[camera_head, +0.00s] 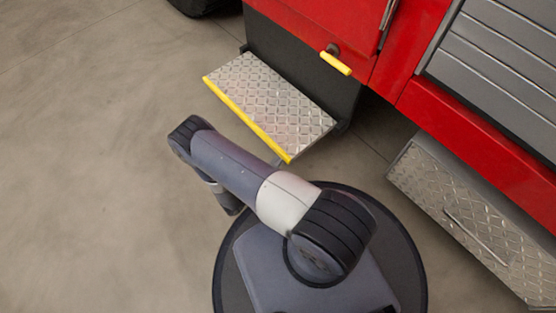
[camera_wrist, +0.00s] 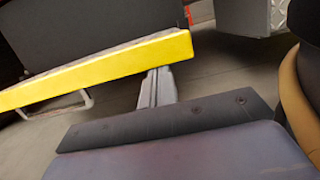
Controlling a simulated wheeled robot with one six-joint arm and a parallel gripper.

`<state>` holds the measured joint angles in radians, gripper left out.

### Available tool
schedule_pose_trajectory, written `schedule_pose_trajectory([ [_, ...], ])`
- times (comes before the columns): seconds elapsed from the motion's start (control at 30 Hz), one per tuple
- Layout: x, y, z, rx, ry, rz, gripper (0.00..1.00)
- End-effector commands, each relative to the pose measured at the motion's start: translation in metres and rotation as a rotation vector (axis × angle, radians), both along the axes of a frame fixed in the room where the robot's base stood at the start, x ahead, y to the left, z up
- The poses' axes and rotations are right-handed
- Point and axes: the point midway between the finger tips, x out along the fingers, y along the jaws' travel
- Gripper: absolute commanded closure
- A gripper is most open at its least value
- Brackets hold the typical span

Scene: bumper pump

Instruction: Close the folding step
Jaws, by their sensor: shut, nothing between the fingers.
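The folding step (camera_head: 270,98) is a diamond-plate tread with a yellow front edge, folded out roughly level from the dark panel of the red truck. In the wrist view its yellow edge (camera_wrist: 95,70) crosses the upper left, seen nearly edge-on. My gripper (camera_wrist: 158,76) shows there as two grey fingers shut together and empty. Their tips are at the lower side of the yellow edge, near its right end; I cannot tell whether they touch it. In the head view my arm hides most of the gripper near the step's near corner.
A yellow handle (camera_head: 336,63) sits on the red body above the step. A diamond-plate box (camera_head: 470,215) with a bar handle is at the right, beside my base. A dark tyre (camera_head: 197,5) is at the top. The concrete floor (camera_head: 90,170) at the left is clear.

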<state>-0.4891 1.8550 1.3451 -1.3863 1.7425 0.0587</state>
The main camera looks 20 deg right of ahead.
Motion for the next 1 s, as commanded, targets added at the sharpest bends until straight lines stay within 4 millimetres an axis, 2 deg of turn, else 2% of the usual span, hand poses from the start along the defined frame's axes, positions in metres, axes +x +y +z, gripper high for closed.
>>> schedule_pose_trajectory([
  [0.03, 0.000, 0.001, 0.007, 0.017, 0.005, 0.000, 1.00],
  [0.37, 0.000, 0.001, 0.021, 0.115, 0.036, -0.001, 1.00],
  [0.5, 0.000, 0.002, 0.036, 0.204, 0.065, -0.001, 1.00],
  [0.57, -0.001, 0.001, 0.042, 0.195, 0.063, -0.001, 1.00],
  [0.73, 0.000, -0.001, 0.071, 0.197, 0.064, -0.002, 1.00],
  [1.0, 0.004, -0.013, 0.120, 0.399, 0.127, -0.004, 1.00],
])
